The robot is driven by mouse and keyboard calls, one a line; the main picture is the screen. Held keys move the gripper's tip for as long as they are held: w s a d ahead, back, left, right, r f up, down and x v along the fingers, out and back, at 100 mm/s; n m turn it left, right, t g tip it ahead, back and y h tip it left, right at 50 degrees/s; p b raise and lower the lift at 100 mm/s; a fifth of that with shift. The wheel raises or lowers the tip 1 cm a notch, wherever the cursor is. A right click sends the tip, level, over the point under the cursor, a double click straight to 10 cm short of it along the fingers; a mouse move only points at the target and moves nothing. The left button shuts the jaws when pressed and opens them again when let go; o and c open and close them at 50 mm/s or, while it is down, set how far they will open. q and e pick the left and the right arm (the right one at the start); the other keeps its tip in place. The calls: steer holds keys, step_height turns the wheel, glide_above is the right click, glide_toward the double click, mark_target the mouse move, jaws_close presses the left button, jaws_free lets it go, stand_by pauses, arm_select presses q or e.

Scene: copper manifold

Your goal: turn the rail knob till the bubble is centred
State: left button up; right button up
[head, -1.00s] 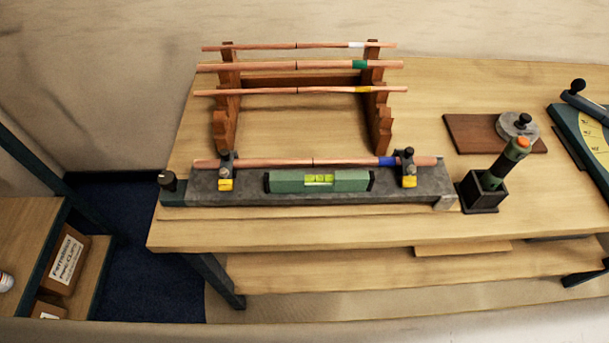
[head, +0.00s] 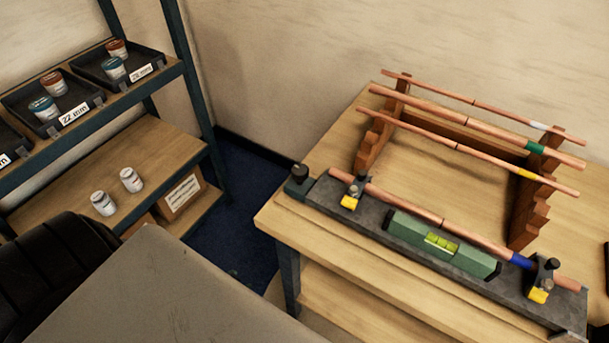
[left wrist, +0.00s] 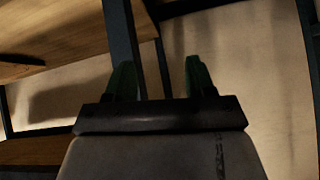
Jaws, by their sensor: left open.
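The grey rail (head: 327,196) lies along the front of the wooden bench. The dark rail knob (head: 299,174) stands at its left end, with nothing touching it. A green spirit level (head: 405,225) sits on the rail, with a yellow-green vial (head: 441,242); the bubble is too small to place exactly. A copper pipe with a blue band (head: 400,207) lies in the rail's two clamps. My left gripper (left wrist: 160,78) shows in the left wrist view, open and empty, its green fingers apart, away from the rail. My right gripper is not in view.
A wooden rack (head: 372,140) behind the rail holds three copper pipes. A shelf unit (head: 160,155) with trays and jars stands at left, across a gap of blue floor (head: 238,210). My own grey and black parts fill the lower left.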

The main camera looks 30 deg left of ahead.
arm_select(q)
steer(key=w+a+r+t+h, duration=0.2)
steer(key=w+a+r+t, duration=0.15)
steer(key=w+r, duration=0.45)
steer(key=m+g+h+b, duration=0.2)
steer(key=m+h, duration=0.7)
steer(key=h, duration=0.4)
glide_toward(300, 173)
steer(key=x, duration=0.3)
steer(key=p+x, duration=0.1)
steer(key=x, duration=0.2)
steer(key=w+f+p+x, duration=0.1)
steer(key=x, duration=0.2)
steer(key=shift+w+a+f, duration=0.1)
steer(key=shift+w+a, duration=0.05)
steer(key=shift+a, duration=0.15)
steer(key=shift+w+d+f, duration=0.1)
steer(key=shift+w+d, duration=0.1)
steer(key=shift+d, duration=0.1)
